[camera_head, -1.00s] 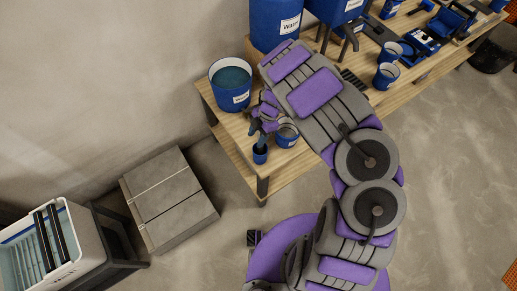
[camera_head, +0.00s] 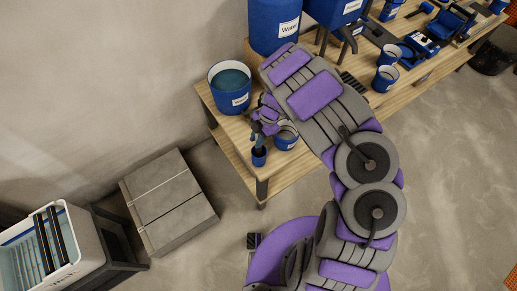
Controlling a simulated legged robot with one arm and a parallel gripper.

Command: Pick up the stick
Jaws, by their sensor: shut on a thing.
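My gripper (camera_head: 264,126) is over the near left corner of the wooden table, pointing down at a small blue cup (camera_head: 259,159). It is shut on a thin dark stick (camera_head: 258,146), which stands roughly upright with its lower end at the cup's mouth. The gripper and my arm hide most of the stick. I cannot tell whether its lower end is still inside the cup.
A blue bucket of water (camera_head: 230,85) stands left of my gripper, and a blue cup (camera_head: 286,136) right beside it. A large blue water container (camera_head: 273,25) is behind. Grey slabs (camera_head: 169,201) and a white tub (camera_head: 74,267) are at lower left.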

